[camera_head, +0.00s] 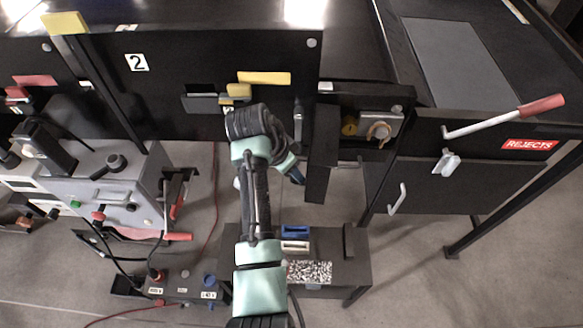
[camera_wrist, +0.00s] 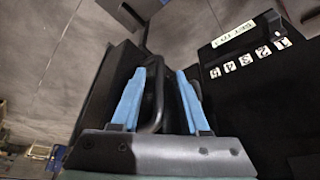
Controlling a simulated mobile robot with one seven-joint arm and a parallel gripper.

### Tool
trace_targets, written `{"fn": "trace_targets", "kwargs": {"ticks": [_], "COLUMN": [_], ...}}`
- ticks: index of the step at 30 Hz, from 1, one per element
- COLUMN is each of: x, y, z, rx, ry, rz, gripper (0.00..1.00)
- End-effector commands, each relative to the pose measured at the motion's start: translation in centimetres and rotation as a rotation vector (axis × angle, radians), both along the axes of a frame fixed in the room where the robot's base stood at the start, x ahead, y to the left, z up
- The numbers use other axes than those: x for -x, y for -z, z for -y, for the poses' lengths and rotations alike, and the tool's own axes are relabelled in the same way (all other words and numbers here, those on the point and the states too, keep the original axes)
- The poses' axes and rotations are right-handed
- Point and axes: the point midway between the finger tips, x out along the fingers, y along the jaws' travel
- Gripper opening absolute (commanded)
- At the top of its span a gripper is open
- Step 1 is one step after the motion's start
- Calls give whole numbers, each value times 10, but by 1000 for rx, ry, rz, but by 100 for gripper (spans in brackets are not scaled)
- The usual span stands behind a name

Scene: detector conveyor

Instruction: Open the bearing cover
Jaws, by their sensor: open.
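The bearing cover looks to be the black panel (camera_head: 321,168) right of my gripper (camera_head: 293,172) in the head view. It stands out from the housing, beside an exposed metal bearing block (camera_head: 380,126) and a brass-coloured round part (camera_head: 349,127). In the wrist view, my gripper (camera_wrist: 160,75) has its blue fingers apart. A dark curved handle (camera_wrist: 157,100) lies between them, in front of a dark panel (camera_wrist: 97,88). The fingers are not closed on the handle. Whether either finger touches it, I cannot tell.
A panel with a numbered scale (camera_wrist: 250,62) is close on the right in the wrist view. A low bench (camera_head: 350,268) with blue and white items is below my arm. A red-tipped lever (camera_head: 505,117) projects at the right, beside the REJECTS label (camera_head: 529,145).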

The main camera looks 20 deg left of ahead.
Motion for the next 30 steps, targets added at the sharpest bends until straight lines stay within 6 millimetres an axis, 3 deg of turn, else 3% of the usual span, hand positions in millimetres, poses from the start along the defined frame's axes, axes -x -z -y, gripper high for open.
{"fn": "trace_targets", "kwargs": {"ticks": [8, 22, 30], "x": [4, 39, 46], "y": [-12, -107, -120], "z": [-3, -17, -19], "rx": [-2, -2, 0], "ry": [-1, -1, 0], "rz": [3, 2, -1], "gripper": [45, 45, 45]}}
